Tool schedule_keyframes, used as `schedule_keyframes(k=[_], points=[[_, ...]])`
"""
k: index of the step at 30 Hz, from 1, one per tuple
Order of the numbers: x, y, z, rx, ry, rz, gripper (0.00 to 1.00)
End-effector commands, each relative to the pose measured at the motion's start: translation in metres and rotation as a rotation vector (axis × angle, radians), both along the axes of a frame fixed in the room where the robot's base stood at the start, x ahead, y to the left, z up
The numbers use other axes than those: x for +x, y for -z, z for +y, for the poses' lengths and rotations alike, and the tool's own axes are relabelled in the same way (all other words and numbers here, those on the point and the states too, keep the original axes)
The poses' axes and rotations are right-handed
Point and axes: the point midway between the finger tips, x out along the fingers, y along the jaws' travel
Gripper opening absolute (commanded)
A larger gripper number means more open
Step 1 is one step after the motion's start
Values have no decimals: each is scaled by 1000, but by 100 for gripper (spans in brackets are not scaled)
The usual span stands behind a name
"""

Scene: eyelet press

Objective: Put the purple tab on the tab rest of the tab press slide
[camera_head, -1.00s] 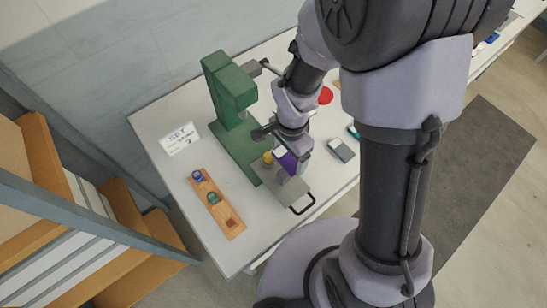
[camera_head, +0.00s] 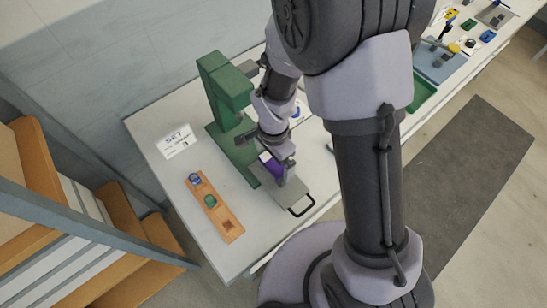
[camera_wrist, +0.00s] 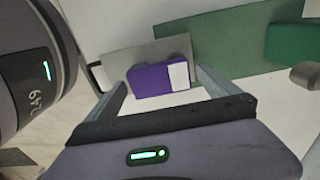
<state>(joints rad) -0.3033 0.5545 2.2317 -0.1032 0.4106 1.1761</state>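The purple tab (camera_head: 271,166), with a white patch on one face, is between the fingers of my gripper (camera_wrist: 161,84). The green tab press (camera_head: 226,82) stands at the left of the table. Its grey slide plate (camera_head: 294,190), with a black handle, lies below and just in front of the tab. The plate (camera_wrist: 152,53) also shows behind the tab in the wrist view. I cannot make out the tab rest; my gripper covers that area.
A wooden board (camera_head: 226,228) with a blue and a green round piece lies left of the slide. A green tray (camera_head: 425,92) and other small items are on the right. My arm hides the table's middle.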

Motion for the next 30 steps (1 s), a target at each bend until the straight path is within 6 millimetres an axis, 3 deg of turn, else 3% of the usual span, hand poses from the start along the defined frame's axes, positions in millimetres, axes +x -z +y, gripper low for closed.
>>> schedule_keyframes(k=[5,15,22,26,27,30], points=[[1,-10,0,1,0,-2,100],[0,-101,0,1,0,-3,100],[0,-137,-4,11,-18,-22,100],[-15,-205,-27,60,-138,-146,100],[-25,-229,-35,72,-192,-200,100],[-58,-277,-54,76,-336,-338,100]])
